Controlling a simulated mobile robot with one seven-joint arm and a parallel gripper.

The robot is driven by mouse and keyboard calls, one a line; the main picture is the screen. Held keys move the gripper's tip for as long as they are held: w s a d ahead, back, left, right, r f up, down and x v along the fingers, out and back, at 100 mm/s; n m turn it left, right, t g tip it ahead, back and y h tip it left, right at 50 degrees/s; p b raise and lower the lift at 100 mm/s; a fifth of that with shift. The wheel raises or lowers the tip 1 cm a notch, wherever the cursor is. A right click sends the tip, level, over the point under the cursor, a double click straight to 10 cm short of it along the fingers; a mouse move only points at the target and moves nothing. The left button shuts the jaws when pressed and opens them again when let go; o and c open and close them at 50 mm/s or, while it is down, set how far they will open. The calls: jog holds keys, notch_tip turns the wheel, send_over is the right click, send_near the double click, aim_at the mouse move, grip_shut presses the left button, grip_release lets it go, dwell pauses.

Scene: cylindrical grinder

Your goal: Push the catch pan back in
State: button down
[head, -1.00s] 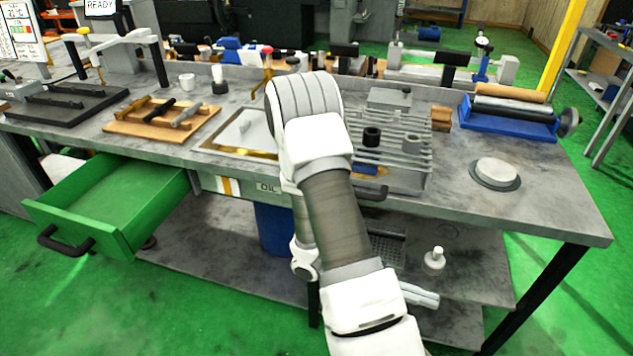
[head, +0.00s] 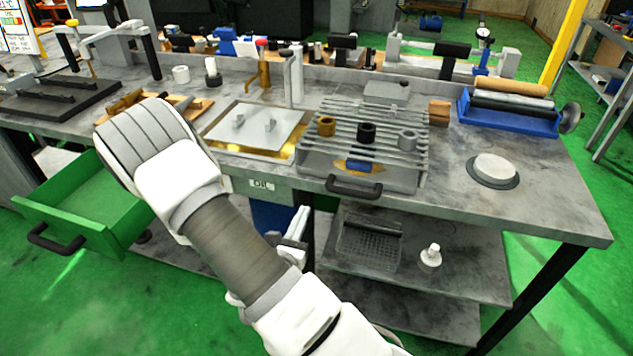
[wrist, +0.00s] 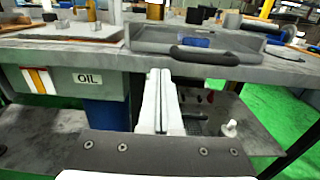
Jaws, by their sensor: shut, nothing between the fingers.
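The catch pan (head: 315,168) is a grey, shallow pan with a black bar handle (head: 353,186) on its front. It sits under a slatted rack, near the table's front edge, with amber liquid and a blue object inside. In the wrist view the pan (wrist: 150,38) is at the top, and its black handle (wrist: 203,55) faces me. My gripper (wrist: 160,72) is shut and empty, its fingers in front of the table edge, below and left of the handle. In the head view my gripper (head: 301,222) shows beside my arm, below the tabletop; my arm hides part of the green drawer.
A green drawer (head: 80,205) hangs open at the left. An OIL label (head: 263,184) marks the table front, with a blue bin (head: 268,218) below. Rings stand on the slatted rack (head: 385,122). A lower shelf (head: 470,270) holds a mesh basket (head: 370,245). Floor in front is clear.

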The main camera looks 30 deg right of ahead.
aim_at(321, 175)
jog(key=x, duration=1.2)
jog(key=shift+s+d, duration=0.1)
